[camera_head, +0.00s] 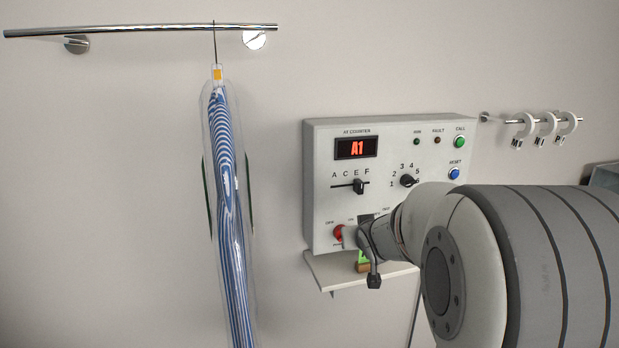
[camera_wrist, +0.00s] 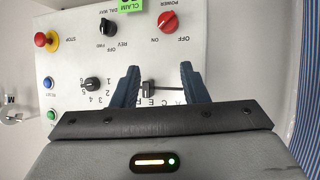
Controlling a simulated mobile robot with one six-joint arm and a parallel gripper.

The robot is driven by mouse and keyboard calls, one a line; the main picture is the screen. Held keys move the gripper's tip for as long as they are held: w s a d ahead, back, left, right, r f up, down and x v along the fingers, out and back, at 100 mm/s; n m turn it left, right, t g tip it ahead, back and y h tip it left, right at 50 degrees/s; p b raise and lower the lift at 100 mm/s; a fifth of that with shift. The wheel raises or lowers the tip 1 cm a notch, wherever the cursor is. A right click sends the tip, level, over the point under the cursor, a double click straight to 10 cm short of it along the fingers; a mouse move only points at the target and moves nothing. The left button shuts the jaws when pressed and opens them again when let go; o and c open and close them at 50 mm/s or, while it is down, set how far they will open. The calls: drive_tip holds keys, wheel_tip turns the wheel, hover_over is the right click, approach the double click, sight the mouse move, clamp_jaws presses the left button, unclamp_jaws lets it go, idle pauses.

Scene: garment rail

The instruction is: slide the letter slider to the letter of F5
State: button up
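The letter slider's black knob (camera_head: 358,186) sits on a horizontal slot under the letters A, C, E, F, close to E. In the wrist view, which shows the panel upside down, the knob (camera_wrist: 148,90) is between the two dark blue fingers of my gripper (camera_wrist: 159,68). The fingers are apart, and the knob is nearer the left one. I cannot tell if either finger touches it. The letters are partly hidden behind the gripper. The red display (camera_head: 356,148) reads A1. In the head view my wrist covers the panel's lower right.
A number dial (camera_head: 407,181) is right of the slider. Green CALL (camera_head: 460,142) and blue RESET (camera_head: 454,174) buttons are on the right. A red power knob (camera_head: 339,233) is below. A bagged striped garment (camera_head: 229,200) hangs at left from a rail (camera_head: 140,29).

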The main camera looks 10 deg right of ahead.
sight(362, 186)
drive_tip(key=w+d+r+t+y+p, duration=0.1)
drive_tip(key=w+d+t, duration=0.1)
drive_tip(key=w, duration=0.4)
drive_tip(key=w+d+r+n+t+y+p, duration=0.1)
drive_tip(key=w+d+r+t+p, duration=0.1)
drive_tip(key=w, duration=0.4)
drive_tip(key=w+d+r+n+t+y+p, duration=0.1)
drive_tip(key=w+d+t, duration=0.1)
drive_tip(key=w, duration=0.4)
drive_tip(key=shift+d+r+p, duration=0.15)
drive_tip(key=shift+d+p, duration=0.15)
drive_tip(key=shift+d, duration=0.45)
clamp_jaws()
